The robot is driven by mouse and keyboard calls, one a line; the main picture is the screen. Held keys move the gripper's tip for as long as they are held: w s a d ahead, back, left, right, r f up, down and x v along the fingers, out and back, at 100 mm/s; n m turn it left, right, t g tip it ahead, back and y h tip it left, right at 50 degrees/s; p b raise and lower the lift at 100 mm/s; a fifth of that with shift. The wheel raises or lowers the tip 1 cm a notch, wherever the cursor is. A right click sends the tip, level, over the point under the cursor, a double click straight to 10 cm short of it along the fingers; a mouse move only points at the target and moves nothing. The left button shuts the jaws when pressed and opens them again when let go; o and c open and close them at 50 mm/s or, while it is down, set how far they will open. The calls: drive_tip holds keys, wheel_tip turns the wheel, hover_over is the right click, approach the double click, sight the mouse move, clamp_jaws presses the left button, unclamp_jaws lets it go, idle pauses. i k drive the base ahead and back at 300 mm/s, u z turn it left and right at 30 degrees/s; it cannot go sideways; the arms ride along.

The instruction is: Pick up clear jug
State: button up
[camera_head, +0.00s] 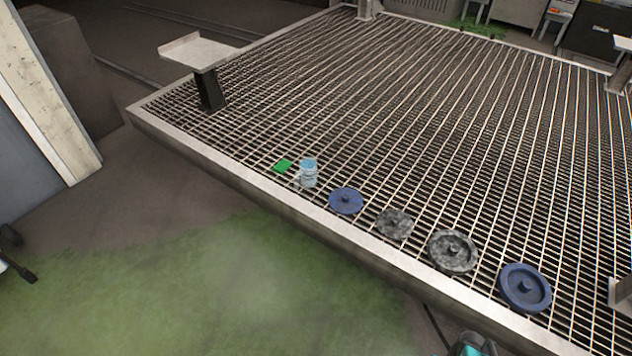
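The clear jug (308,174) stands upright near the front edge of the metal grating, left of the middle of the head view. It looks see-through with a pale blue tint and a small handle shape on its left side. No gripper can be made out in this view, and nothing touches the jug.
A small green flat piece (283,165) lies just left of the jug. To the right, in a row along the edge, lie a blue disc (346,201), two grey discs (394,223) (452,251) and another blue disc (525,288). A raised metal tray (198,52) stands back left. The grating (400,100) behind is clear.

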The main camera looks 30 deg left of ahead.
sight(307, 172)
drive_tip(key=z, duration=0.85)
drive_tip(key=k, duration=0.1)
drive_tip(key=u, duration=2.1)
